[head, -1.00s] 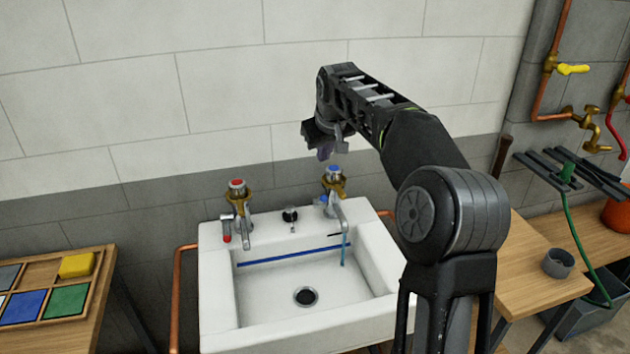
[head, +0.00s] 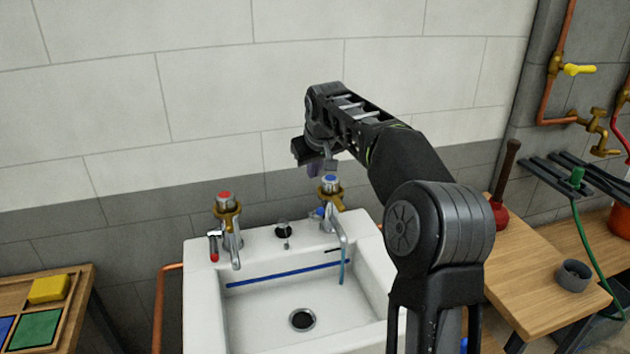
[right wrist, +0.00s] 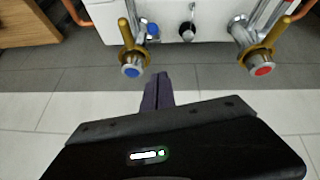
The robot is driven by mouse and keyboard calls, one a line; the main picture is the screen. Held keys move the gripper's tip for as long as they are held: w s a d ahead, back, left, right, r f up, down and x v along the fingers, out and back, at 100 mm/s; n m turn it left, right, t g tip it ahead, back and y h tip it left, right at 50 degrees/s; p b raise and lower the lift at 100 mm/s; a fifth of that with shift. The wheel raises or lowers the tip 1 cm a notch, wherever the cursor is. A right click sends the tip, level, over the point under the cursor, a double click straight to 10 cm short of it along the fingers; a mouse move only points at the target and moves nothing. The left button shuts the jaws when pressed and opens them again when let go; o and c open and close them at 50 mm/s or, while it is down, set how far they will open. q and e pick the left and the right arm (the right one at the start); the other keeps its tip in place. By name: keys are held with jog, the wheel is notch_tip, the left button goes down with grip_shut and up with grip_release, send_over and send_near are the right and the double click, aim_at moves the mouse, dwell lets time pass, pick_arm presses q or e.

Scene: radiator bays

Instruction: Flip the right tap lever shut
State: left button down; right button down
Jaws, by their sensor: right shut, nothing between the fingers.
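The right tap (head: 331,192) stands at the back right of the white sink (head: 212,318). It has a blue cap and a brass collar. Its blue-tipped lever (head: 317,213) points left beside the tap body; it also shows in the right wrist view (right wrist: 152,31). A thin light-blue stream (head: 342,268) hangs below its spout. My right gripper (head: 320,168) is shut and empty, just above and slightly left of the blue cap in the head view. In the right wrist view its fingers (right wrist: 156,92) sit close to the tap, apart from the lever. My left gripper is not in view.
The left tap (head: 228,215) has a red cap and a red-tipped lever. A black knob (head: 284,230) stands between the taps. The tiled wall is behind. A wooden table (head: 530,270) with a plunger (head: 503,195) is right; a tray with coloured blocks (head: 48,289) is left.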

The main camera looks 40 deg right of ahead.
aim_at(318, 214)
jog(key=f, duration=0.3)
jog(key=w+d+f+p, duration=0.1)
jog(key=f, duration=0.2)
jog(key=w+f, duration=0.1)
jog(key=f, duration=0.3)
jog(key=shift+d+p, duration=0.35)
jog(key=shift+d, duration=0.05)
jog(key=shift+s+f, duration=0.3)
jog(key=shift+f, duration=0.05)
